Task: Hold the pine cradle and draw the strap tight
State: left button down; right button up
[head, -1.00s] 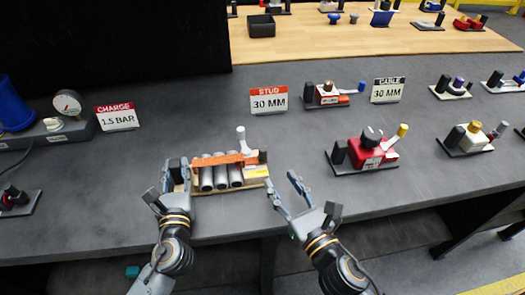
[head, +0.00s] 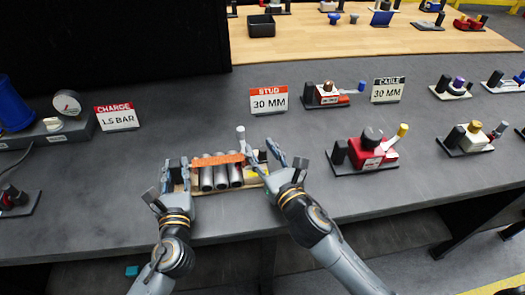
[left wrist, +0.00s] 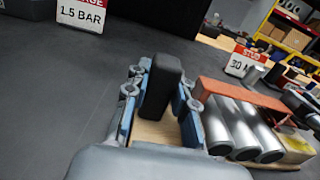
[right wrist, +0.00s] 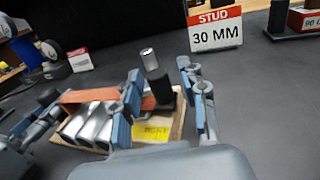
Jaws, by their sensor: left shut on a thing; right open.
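The pine cradle (head: 212,188) lies on the grey bench and holds a row of silver cylinders (head: 221,177). The orange strap (head: 218,159) runs across their tops. My left gripper (head: 176,172) is shut on the black block at the cradle's left end; the block (left wrist: 162,85) shows between its fingers in the left wrist view. My right gripper (head: 264,153) is open at the cradle's right end. In the right wrist view, a black lever with a silver tip (right wrist: 149,60) stands between its spread fingers, with no clear contact. A yellow label (right wrist: 152,132) lies on the cradle's end.
The "STUD 30 MM" sign (head: 269,100) stands behind the cradle. A red actuator (head: 370,150) stands to the right. The "CHARGE 1.5 BAR" sign (head: 117,117) and a gauge (head: 67,104) are at the left. The bench around the cradle is mostly clear.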

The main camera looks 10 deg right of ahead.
grip_shut()
pick_arm(q)
jog(key=shift+a+r, duration=0.1)
pick_arm(e)
jog(key=d, duration=0.6)
jog(key=shift+d, duration=0.25)
jog(key=shift+a, duration=0.1)
grip_release()
jog(key=v, duration=1.2)
